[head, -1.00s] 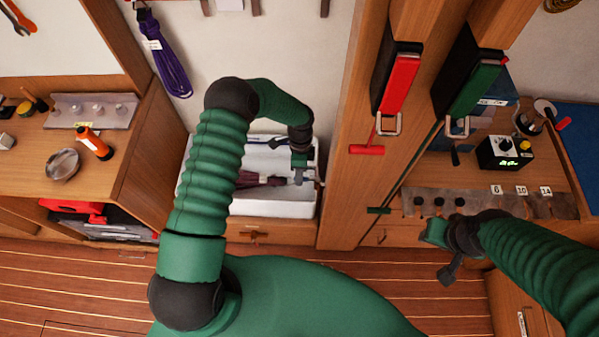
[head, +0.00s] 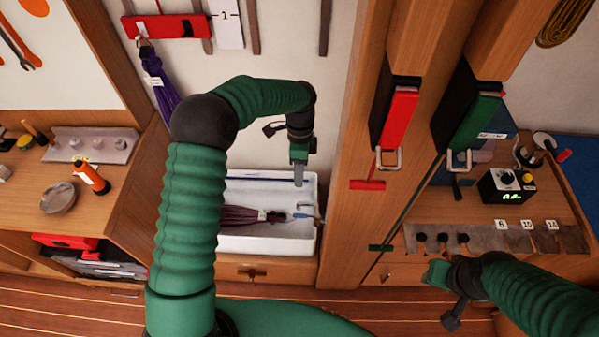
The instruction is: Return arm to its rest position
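My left arm (head: 188,220) rises from the bottom and bends over to the right. Its gripper (head: 298,178) points down above the back part of a white tray (head: 240,244). I see its grey finger from the side, so its opening is unclear, and nothing shows held in it. My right gripper (head: 437,284) is at the lower right, in front of the workbench and apart from the left one. Its fingers are hard to make out.
A dark purple bundle (head: 238,215) lies in the tray. A purple coil (head: 160,88) hangs on the wall at left. A wooden post with a red-handled holder (head: 398,118) and a green one (head: 474,118) stands between tray and right bench. A black box (head: 507,186) sits there.

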